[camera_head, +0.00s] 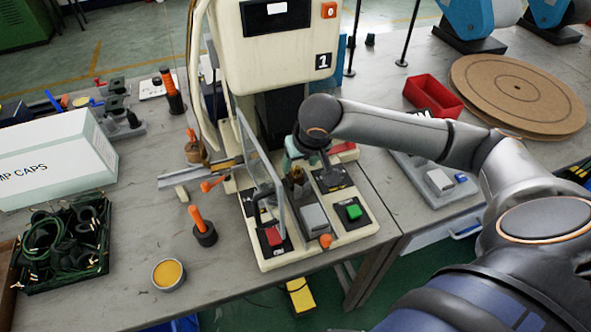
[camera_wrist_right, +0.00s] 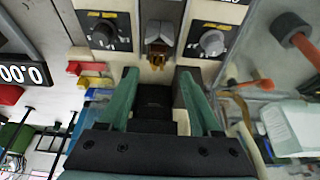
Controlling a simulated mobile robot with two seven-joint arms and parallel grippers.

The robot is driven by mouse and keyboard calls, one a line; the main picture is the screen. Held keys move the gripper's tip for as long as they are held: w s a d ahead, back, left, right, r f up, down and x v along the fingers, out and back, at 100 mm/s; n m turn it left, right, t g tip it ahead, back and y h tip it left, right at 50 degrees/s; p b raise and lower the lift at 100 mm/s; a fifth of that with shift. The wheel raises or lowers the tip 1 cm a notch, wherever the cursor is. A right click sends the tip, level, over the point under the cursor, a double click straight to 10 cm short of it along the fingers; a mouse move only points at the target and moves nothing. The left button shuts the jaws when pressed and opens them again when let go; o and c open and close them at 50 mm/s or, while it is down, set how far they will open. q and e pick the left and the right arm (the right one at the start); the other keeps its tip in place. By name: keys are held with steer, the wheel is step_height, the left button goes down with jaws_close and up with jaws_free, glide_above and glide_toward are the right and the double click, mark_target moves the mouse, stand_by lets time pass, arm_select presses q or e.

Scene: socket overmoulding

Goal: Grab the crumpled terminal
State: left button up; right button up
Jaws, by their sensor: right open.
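A small brass-coloured crumpled terminal (camera_wrist_right: 157,53) sits in the press's tooling, centred ahead of the fingers in the right wrist view. In the head view it shows as a small brownish piece (camera_head: 296,176) just below my right gripper (camera_head: 293,150). In the wrist view my right gripper (camera_wrist_right: 157,76) has its two green fingers apart, with nothing between the tips. The tips are close to the terminal and appear short of it. In the head view the gripper is partly hidden by my wrist. My left gripper is not in view.
The cream press (camera_head: 275,50) rises behind the gripper. Its base has a red button (camera_head: 273,236), a green button (camera_head: 354,211) and a clear guard (camera_head: 262,170). A black crate of cables (camera_head: 62,243), an orange-filled tin (camera_head: 168,274) and a red bin (camera_head: 433,95) stand around.

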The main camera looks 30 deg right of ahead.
mark_target(297, 169)
steer(key=shift+w+d+x, duration=0.15)
steer(key=shift+x, duration=1.2)
steer(key=shift+w+d+x, duration=0.1)
steer(key=shift+w+x, duration=0.1)
steer(key=shift+x, duration=1.15)
steer(key=shift+r, duration=0.15)
jaws_close()
